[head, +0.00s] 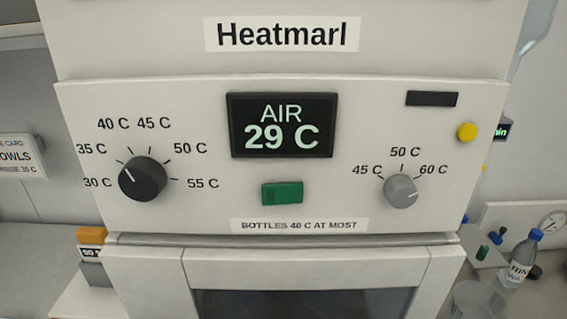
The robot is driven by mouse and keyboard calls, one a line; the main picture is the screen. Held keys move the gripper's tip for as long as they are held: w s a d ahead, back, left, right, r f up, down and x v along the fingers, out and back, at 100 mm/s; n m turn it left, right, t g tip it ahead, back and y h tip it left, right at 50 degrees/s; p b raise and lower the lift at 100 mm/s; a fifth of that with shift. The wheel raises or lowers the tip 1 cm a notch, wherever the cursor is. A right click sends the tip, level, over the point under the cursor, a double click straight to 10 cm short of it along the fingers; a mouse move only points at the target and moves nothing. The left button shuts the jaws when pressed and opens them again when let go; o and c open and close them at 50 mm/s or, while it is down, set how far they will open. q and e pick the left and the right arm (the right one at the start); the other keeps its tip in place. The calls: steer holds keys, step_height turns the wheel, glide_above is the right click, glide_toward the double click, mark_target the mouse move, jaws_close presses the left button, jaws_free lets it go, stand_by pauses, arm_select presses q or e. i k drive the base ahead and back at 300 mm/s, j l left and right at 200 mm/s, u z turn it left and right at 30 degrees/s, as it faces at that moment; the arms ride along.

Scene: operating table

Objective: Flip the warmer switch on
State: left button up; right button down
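The warmer (150,228) fills the middle of the head view, with a white front panel labelled "Heatmarl". A green rocker switch (282,193) sits at the panel's lower middle, below the display. The display (282,125) is lit and reads "AIR 29 C". A black knob (143,178) is at the left, among marks from 30 C to 55 C. A grey knob (401,191) is at the right, among marks 45 C, 50 C and 60 C. Neither of my grippers is in view, and nothing touches the switch.
A yellow button (467,132) and a dark strip (431,99) are on the panel's right. A label (299,225) reads "BOTTLES 40 C AT MOST". The door (140,272) is below. A bottle (524,258) stands at the right. The space before the panel is clear.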

mark_target(280, 193)
steer(key=k+l+u, duration=0.1)
steer(key=l, duration=0.3)
steer(key=k+l+u, duration=0.1)
steer(key=l, duration=0.35)
steer(key=k+l, duration=0.1)
steer(key=l, duration=0.3)
steer(key=k+l+u, duration=0.15)
steer(key=l, duration=0.25)
steer(key=k+l+u, duration=0.1)
steer(key=l, duration=0.3)
steer(key=k+l+u, duration=0.1)
steer(key=l, duration=0.25)
